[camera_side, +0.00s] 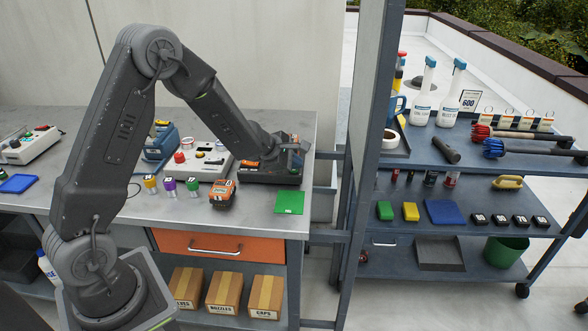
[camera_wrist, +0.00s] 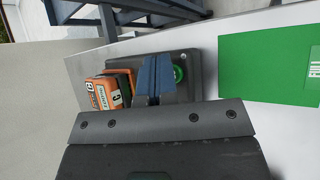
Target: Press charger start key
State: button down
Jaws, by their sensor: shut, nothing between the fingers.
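The dark grey charger (camera_side: 262,178) sits near the right end of the grey workbench. It also shows in the wrist view (camera_wrist: 196,68), with orange-and-black battery packs marked C (camera_wrist: 108,92) at its left. A round green key (camera_wrist: 179,74) is on the charger's right part and is partly hidden by my fingers. My gripper (camera_wrist: 154,60) is shut and empty, its blue fingers over the charger just left of the green key. I cannot tell whether they touch anything. In the side view my gripper (camera_side: 294,150) is largely hidden against the charger.
A green card (camera_side: 289,203) lies right of the charger near the bench edge. A white box with a red knob (camera_side: 190,165) is to the left. A shelf rack (camera_side: 450,150) stands right.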

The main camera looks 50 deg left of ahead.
aim_at(294, 171)
jog(key=shift+r, duration=0.8)
jog(key=shift+r, duration=0.1)
jog(key=shift+r, duration=2.35)
